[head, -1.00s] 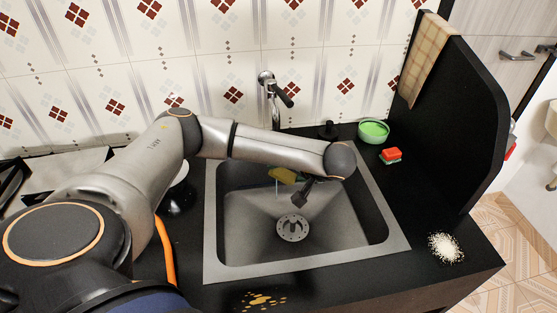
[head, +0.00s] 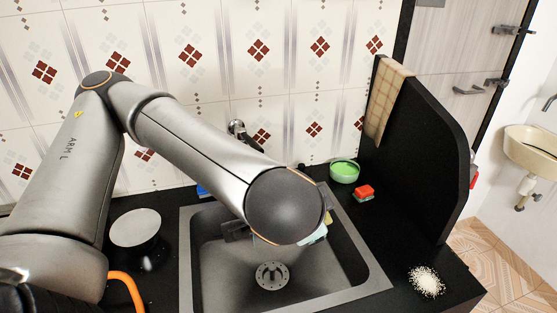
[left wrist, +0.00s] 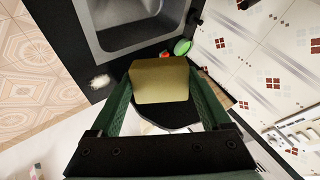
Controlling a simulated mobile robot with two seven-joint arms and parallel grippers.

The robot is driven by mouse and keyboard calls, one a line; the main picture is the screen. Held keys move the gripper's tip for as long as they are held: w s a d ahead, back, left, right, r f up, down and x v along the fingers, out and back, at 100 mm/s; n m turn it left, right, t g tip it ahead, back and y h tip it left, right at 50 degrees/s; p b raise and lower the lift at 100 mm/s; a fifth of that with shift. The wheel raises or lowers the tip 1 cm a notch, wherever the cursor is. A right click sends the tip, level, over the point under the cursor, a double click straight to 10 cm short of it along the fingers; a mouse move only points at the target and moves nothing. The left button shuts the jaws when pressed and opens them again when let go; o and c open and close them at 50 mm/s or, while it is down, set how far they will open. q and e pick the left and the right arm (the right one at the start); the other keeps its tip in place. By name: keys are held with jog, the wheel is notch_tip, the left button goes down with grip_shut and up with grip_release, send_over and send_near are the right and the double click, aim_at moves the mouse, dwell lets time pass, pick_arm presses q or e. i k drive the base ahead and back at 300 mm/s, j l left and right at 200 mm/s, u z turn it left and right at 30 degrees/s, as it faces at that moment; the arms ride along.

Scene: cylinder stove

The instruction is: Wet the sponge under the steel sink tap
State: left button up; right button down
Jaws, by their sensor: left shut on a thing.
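The sponge is a yellow block (left wrist: 160,80) between the two green fingers of my left gripper (left wrist: 160,95), which is shut on it. In the head view only small yellow and pale blue-green bits (head: 316,234) show past my left wrist, above the right part of the sink. The gripper itself is mostly hidden there. The steel sink (head: 358,278) also shows in the left wrist view (left wrist: 103,40). The steel tap (head: 237,128) on the tiled wall is mostly hidden behind my left forearm. No water is visible. My right gripper is not in view.
A green bowl (head: 345,173) and a red-and-green block (head: 364,192) stand right of the sink. A black panel with a checked cloth (head: 385,100) rises beyond them. White grains (head: 427,281) lie on the counter. A white disc (head: 135,228) is left of the sink.

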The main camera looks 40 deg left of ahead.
aim_at(241, 133)
jog(key=i+l, duration=0.1)
jog(key=l, duration=0.5)
jog(key=l+u, duration=0.15)
jog(key=u, duration=2.05)
